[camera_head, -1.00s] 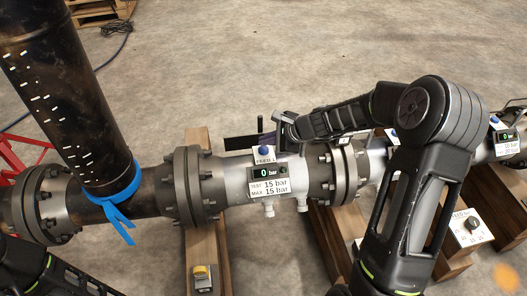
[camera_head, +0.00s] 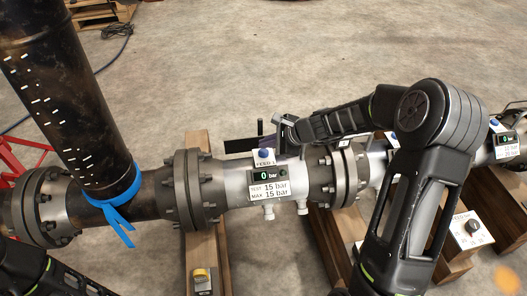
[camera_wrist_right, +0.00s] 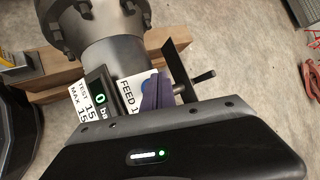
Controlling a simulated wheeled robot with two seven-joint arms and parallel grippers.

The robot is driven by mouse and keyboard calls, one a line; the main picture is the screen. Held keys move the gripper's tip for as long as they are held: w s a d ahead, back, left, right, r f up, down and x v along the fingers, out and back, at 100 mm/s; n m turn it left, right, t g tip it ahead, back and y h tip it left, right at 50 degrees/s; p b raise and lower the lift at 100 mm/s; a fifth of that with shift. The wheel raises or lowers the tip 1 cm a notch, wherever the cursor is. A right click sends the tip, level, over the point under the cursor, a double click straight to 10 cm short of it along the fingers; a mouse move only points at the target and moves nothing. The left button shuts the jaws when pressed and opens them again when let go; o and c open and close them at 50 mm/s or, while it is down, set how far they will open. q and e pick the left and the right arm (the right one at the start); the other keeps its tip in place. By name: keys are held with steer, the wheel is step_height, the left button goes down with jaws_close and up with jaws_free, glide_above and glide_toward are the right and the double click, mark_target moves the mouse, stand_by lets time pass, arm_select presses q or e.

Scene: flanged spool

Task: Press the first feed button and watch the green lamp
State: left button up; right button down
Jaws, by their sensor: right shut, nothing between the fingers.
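The FEED 1 plate (camera_head: 265,163) with its blue button (camera_head: 263,153) sits on top of the pale pipe section. Below it a gauge (camera_head: 264,176) reads 0 bar, and a small dark green lamp (camera_head: 284,172) beside it looks unlit. My right gripper (camera_head: 275,140) is shut and empty, just behind and right of the button. In the right wrist view its purplish fingers (camera_wrist_right: 157,90) partly cover the blue button (camera_wrist_right: 146,85) beside the FEED 1 lettering; contact cannot be told. My left gripper is out of view; only dark left arm parts show at the lower left.
A black upright pipe (camera_head: 70,95) with a blue strap (camera_head: 118,205) stands at left. Bolted flanges (camera_head: 190,190) flank the section, which rests on wooden beams (camera_head: 200,240). A dial box (camera_head: 472,232) is at right. A dark plate with a handle (camera_head: 240,145) stands behind the button.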

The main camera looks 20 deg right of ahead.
mark_target(267, 153)
steer(key=shift+f, duration=0.1)
stand_by(0.8)
steer(key=shift+f+b, duration=0.3)
steer(key=shift+b, duration=0.15)
steer(key=shift+f+b, duration=0.55)
stand_by(0.5)
steer(key=shift+r, duration=0.2)
steer(key=shift+r+p, duration=0.8)
steer(key=shift+p, duration=0.05)
step_height(267, 153, up, 5)
steer(key=p, duration=0.4)
steer(key=shift+f, duration=0.1)
stand_by(0.6)
